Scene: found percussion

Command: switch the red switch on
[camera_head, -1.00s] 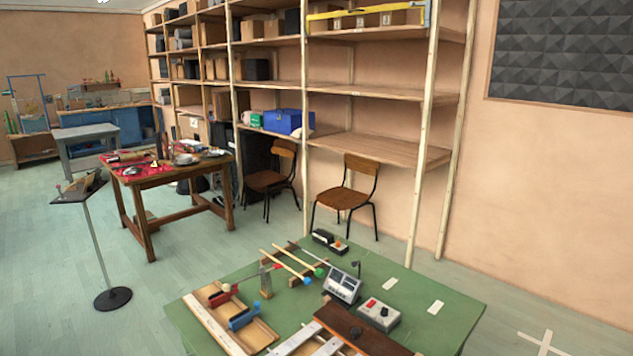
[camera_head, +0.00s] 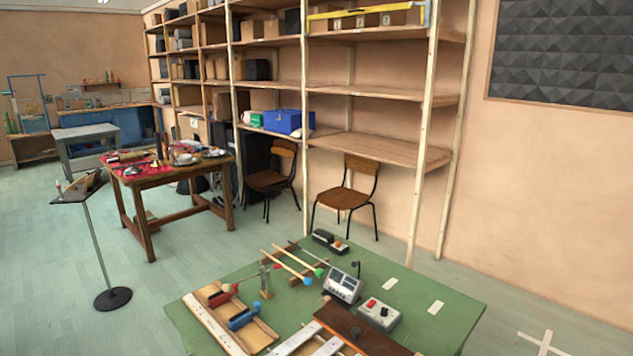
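A small light-grey box with a red switch (camera_head: 371,303) on its top stands on the green table (camera_head: 440,290), near the front right. A dark knob sits beside the red switch. Whether the switch is on or off is too small to tell. Neither of my grippers shows in the head view.
A grey device with a display (camera_head: 342,286) stands just left of the switch box. A dark brown board (camera_head: 362,330) lies in front. Mallets (camera_head: 290,265) and a wooden tray (camera_head: 232,322) are at the left. The table's right side is mostly clear. Chairs (camera_head: 346,192) stand behind.

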